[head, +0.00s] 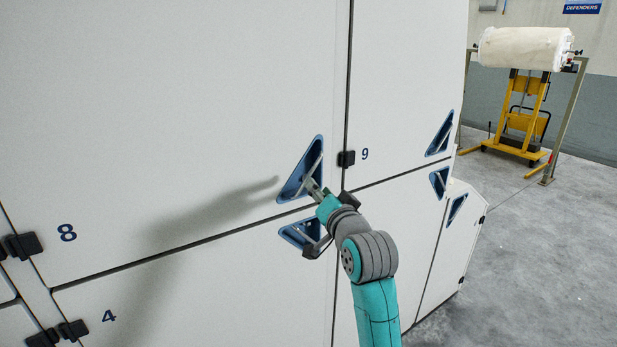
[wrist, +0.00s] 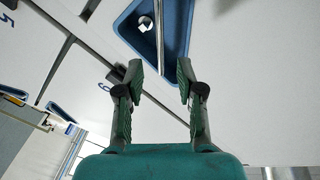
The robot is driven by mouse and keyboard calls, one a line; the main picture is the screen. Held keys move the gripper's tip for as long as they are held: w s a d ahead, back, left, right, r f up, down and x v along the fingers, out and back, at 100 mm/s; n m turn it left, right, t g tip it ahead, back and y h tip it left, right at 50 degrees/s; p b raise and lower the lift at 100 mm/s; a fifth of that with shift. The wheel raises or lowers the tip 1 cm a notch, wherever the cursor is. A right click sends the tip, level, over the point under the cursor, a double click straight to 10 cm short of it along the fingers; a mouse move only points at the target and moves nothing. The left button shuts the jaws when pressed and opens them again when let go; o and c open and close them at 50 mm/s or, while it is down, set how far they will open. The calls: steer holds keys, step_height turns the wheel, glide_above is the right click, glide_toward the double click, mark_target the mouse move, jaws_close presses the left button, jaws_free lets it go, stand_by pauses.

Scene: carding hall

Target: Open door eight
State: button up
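Door eight (head: 190,110) is the large white panel at upper left in the head view, marked with a blue 8 (head: 67,233) beside a black hinge. It looks shut, level with its neighbours. At its lower right is a blue triangular recess with a slanted metal handle bar (head: 316,168). My gripper (head: 311,184) is at the lower part of this recess. In the wrist view, my gripper (wrist: 159,70) is open, its two fingers apart. The handle bar (wrist: 161,25) lies between their lines, touching neither finger visibly. I cannot tell the remaining depth.
Door four (head: 200,290) lies below, its own blue recess (head: 299,233) close under my gripper. Door nine (head: 400,90) is to the right, with a black hinge (head: 346,159) near my gripper. Open grey floor (head: 540,250) and a yellow trolley (head: 520,115) are farther right.

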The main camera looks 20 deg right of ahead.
mark_target(309, 177)
steer(key=w, duration=0.8)
steer(key=shift+w+a, duration=0.25)
steer(key=shift+a, duration=0.05)
jaws_close()
